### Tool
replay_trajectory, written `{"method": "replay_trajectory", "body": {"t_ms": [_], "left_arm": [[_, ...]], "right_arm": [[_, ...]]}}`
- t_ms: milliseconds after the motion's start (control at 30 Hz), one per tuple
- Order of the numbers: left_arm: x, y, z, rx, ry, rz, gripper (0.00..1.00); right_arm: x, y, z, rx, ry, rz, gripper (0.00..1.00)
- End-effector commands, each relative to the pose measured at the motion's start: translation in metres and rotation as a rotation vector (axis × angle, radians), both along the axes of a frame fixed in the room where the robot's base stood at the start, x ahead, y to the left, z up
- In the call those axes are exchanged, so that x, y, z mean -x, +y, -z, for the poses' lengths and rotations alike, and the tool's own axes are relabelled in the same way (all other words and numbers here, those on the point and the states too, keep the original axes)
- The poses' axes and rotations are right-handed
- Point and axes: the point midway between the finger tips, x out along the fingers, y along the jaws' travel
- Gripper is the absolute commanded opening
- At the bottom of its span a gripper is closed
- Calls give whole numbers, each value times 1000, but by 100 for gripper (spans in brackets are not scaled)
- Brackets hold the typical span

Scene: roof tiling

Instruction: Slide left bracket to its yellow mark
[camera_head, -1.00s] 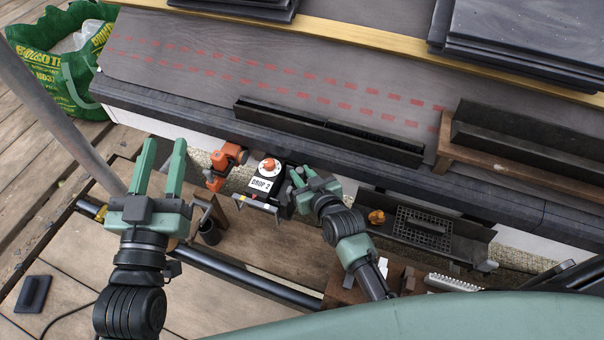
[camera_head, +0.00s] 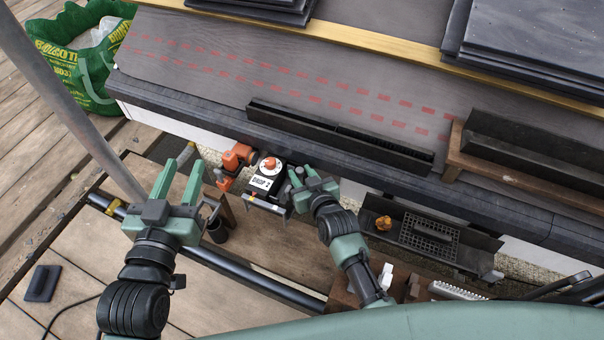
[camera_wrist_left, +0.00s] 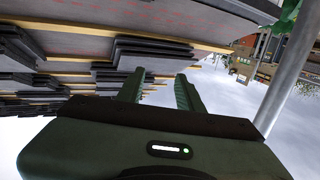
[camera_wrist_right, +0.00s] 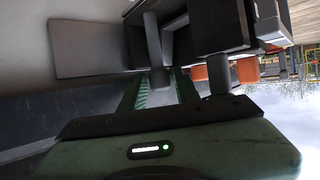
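A black unit with a white dial face, red knob and "DROP 2" label (camera_head: 264,182) hangs by the eave. A short bar with small coloured marks, yellow among them, (camera_head: 264,203) runs along its front. I cannot make out which part is the left bracket. My right gripper (camera_head: 300,176) is at the unit's right side; in the right wrist view its parted fingers (camera_wrist_right: 162,88) stand either side of a grey post (camera_wrist_right: 153,42). Contact is unclear. My left gripper (camera_head: 178,182) is open and empty, left of the unit, fingers pointing up the picture; its fingers also show in the left wrist view (camera_wrist_left: 160,90).
An orange clamp (camera_head: 234,163) sits just left of the unit. A black gutter tray (camera_head: 340,137) lies along the roof edge. A dark trough with a grid (camera_head: 430,235) is at right. A green bag (camera_head: 85,65) stands at upper left. Slates (camera_head: 530,45) are stacked at upper right.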

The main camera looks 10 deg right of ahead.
Motion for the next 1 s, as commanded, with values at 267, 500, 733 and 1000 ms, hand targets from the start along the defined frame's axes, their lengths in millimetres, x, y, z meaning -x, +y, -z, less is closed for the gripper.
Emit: {"method": "replay_trajectory", "body": {"t_ms": [267, 500, 733, 1000], "left_arm": [[3, 3, 12, -18, 71, -5, 36], [23, 15, 58, -80, 326, -21, 36], [54, 29, 98, -135, 565, -39, 36], [77, 37, 118, -166, 703, -48, 36]], "right_arm": [[7, -2, -4, 0, 1, 0, 32], [33, -6, -15, 1, 2, 0, 32], [56, -11, -25, 1, 2, 0, 32], [70, -14, -29, 1, 1, 0, 32]]}}
